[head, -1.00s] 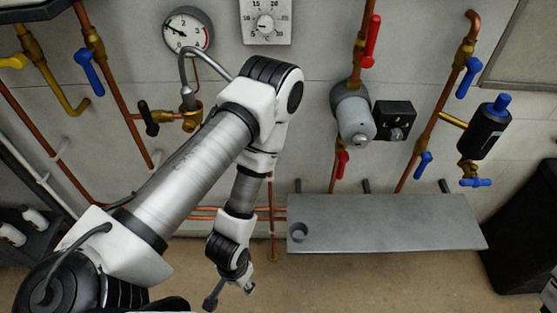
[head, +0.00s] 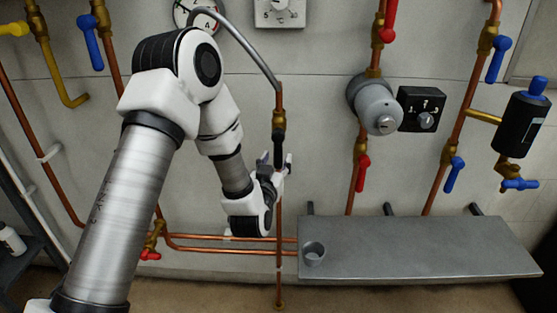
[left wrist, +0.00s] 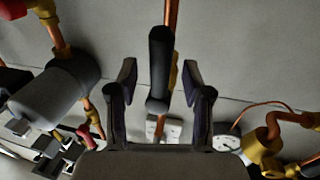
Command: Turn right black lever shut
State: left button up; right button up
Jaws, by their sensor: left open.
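A black lever (head: 279,147) hangs along a vertical copper pipe, below a brass valve body (head: 279,97), left of the grey pump. It lies in line with the pipe. My left gripper (head: 277,163) is at the lower end of this lever. In the left wrist view, the open fingers of the left gripper (left wrist: 159,78) stand on either side of the black lever (left wrist: 160,68), with a gap on both sides. The fingers do not appear to touch it. My right gripper is not in view.
The grey pump (head: 376,105) and a red lever (head: 363,173) are right of the gripper. Horizontal copper pipes (head: 235,249) run below it. Wall between lever and pump is clear.

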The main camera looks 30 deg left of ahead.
aim_at(277, 158)
pick_arm(q)
jog(key=shift+x, duration=1.5)
grip_shut()
jog(key=shift+s, duration=0.1)
jog(key=s+a+r+m+g+y+p, duration=0.1)
jog(key=a+r+m+p, duration=0.1)
jog(key=m+p, duration=0.6)
jog(key=s+a+r+m+g+y+p, duration=0.1)
jog(key=m+p, duration=0.6)
jog(key=p, duration=0.8)
jog(key=shift+s+a+r+m+g+p, duration=0.4)
jog(key=shift+a+r+g, duration=0.5)
jog(key=shift+r, duration=0.55)
jog(key=shift+a, duration=0.1)
